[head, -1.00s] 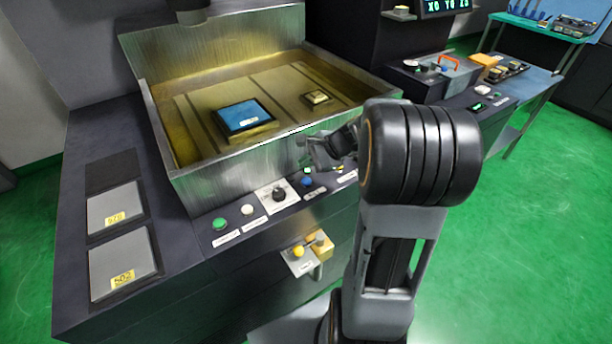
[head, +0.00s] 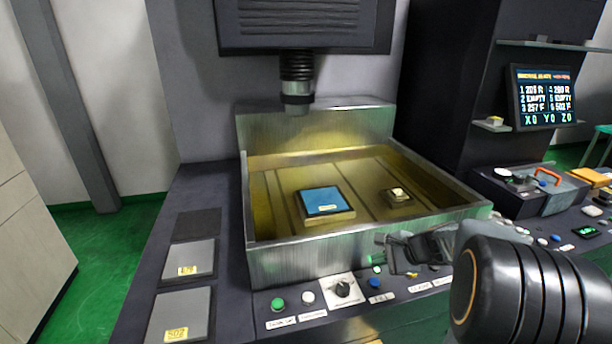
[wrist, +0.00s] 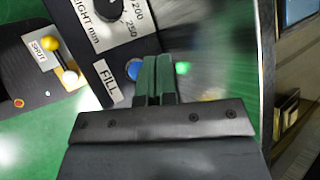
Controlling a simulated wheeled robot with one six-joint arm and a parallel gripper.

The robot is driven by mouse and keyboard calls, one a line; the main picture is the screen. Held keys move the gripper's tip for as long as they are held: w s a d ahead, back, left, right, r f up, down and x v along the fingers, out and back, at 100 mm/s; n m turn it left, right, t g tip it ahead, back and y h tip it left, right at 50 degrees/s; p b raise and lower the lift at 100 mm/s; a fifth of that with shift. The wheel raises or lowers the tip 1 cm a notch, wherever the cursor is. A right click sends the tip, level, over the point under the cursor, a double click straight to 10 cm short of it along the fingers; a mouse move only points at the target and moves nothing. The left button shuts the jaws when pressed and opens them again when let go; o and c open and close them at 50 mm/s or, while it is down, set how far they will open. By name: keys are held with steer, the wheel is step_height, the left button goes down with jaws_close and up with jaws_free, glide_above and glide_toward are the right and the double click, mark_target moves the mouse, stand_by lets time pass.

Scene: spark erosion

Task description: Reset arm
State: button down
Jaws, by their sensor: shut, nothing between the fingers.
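My gripper (head: 384,250) is at the front wall of the metal tank, above the control panel's buttons. In the wrist view my gripper (wrist: 155,80) shows its two fingers side by side, shut with nothing between them. A blue button (wrist: 134,69) labelled FILL and a glowing green light (wrist: 183,68) lie just beyond the fingertips; I cannot tell whether the fingers touch the panel. In the head view the blue button (head: 374,283) sits below my gripper. My arm comes in from the lower right.
The open tank (head: 345,260) holds a blue block (head: 322,201) and a small pale-topped block (head: 397,195). A machine head (head: 297,90) hangs above. A black knob (head: 342,288), a green button (head: 278,303) and a white button (head: 308,297) line the panel. Two grey plates (head: 188,258) (head: 180,315) lie left.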

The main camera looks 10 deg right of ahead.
steer(key=s+f+n, duration=0.1)
steer(key=s+n+g, duration=0.1)
steer(key=s+f+n+g+h, duration=0.1)
steer(key=s, duration=0.1)
steer(key=shift+f, duration=0.3)
steer(key=s+a+r+n+h, duration=0.5)
steer(key=s+a+n, duration=0.4)
steer(key=n, duration=0.5)
steer(key=shift+s+a+r+h, duration=0.35)
steer(key=shift+s+r, duration=0.4)
steer(key=shift+s, duration=0.5)
steer(key=shift+d, duration=0.1)
